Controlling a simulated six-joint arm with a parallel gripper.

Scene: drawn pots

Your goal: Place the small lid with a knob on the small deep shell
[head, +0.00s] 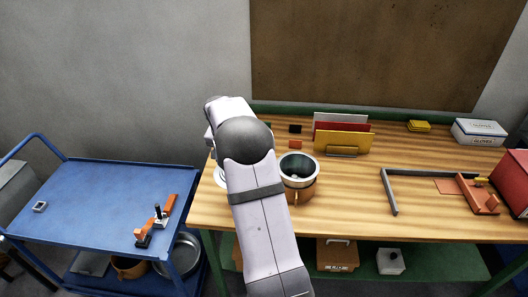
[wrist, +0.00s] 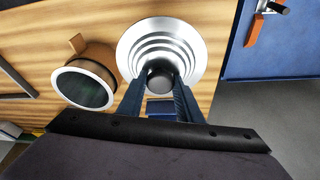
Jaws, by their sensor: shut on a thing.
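The lid (wrist: 135,50) is a silvery disc with concentric rings and a dark knob (wrist: 160,74). My gripper (wrist: 160,82) is shut on the knob, with a finger on each side. I cannot tell whether the lid touches the table. The deep shell (head: 300,193) is a copper-brown pot with a pale metal rim and a small side tab. It stands upright and open on the bench, and in the wrist view the shell (wrist: 103,60) is left of the lid, apart from it. In the head view my arm hides the gripper and most of the lid (head: 221,180).
A rack of coloured panels (head: 342,135) stands behind the shell. A grey angled bar (head: 390,190) lies to its right. A blue cart (head: 90,200) with an orange clamp (head: 168,208) stands left of the bench. Bare wood (head: 345,210) is free right of the shell.

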